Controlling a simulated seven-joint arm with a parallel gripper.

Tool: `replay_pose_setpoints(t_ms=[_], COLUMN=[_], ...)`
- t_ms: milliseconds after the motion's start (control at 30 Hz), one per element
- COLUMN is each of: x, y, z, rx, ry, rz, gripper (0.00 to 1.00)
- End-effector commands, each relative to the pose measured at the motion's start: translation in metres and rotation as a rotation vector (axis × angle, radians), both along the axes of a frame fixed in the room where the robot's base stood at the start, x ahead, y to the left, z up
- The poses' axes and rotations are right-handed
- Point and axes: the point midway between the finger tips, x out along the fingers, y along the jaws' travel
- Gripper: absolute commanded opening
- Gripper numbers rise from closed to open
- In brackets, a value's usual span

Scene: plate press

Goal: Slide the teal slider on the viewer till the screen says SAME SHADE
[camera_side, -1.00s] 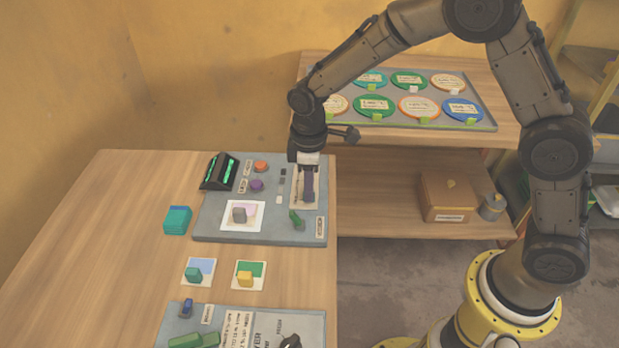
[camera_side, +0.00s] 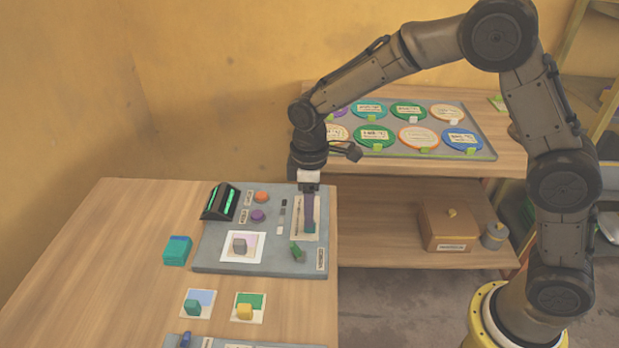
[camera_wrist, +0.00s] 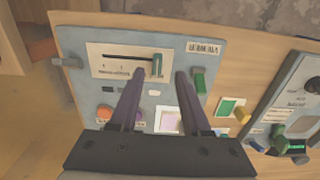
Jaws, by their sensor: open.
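The viewer is a grey panel (camera_side: 215,257) on the wooden table. Its teal slider (camera_wrist: 157,65) stands at the right end of a dark slot in a cream plate (camera_wrist: 98,58) in the wrist view. In the side view the slider (camera_side: 310,228) shows just below my fingertips. My gripper (camera_wrist: 160,74) is open, its two purple fingers on either side of the slider with gaps visible; I cannot tell whether either touches. My gripper (camera_side: 309,216) points down over the slider plate. A dark display with green glowing bars (camera_side: 220,202) is at the panel's far left; no words are legible.
Orange (camera_side: 261,197) and purple (camera_side: 258,215) knobs, a white card (camera_side: 229,255) with a grey block and a green lever (camera_side: 297,252) are on the panel. Teal blocks (camera_side: 176,252) stand to its left. A tray of coloured discs (camera_side: 480,148) lies behind.

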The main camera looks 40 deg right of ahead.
Motion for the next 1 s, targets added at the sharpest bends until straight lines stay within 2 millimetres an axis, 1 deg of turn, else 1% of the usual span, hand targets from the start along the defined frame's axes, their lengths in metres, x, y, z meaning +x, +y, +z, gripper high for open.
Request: replay_pose_setpoints(t_ms=[33,200,400,500,700,1000], x=[0.001,0.001,0.0,0.0,-0.001,0.0], y=[0.0,0.0,0.001,0.001,0.0,-0.002], z=[0.013,0.051,0.085,0.096,0.104,0.105], rx=[0.002,0.002,0.001,0.001,0.001,0.001], ry=[-0.006,-0.005,-0.003,-0.001,0.001,-0.001], rz=[0.0,0.0,0.0,0.0,0.0,-0.005], gripper=[0.47,0.47,0.47,0.47,0.47,0.47])
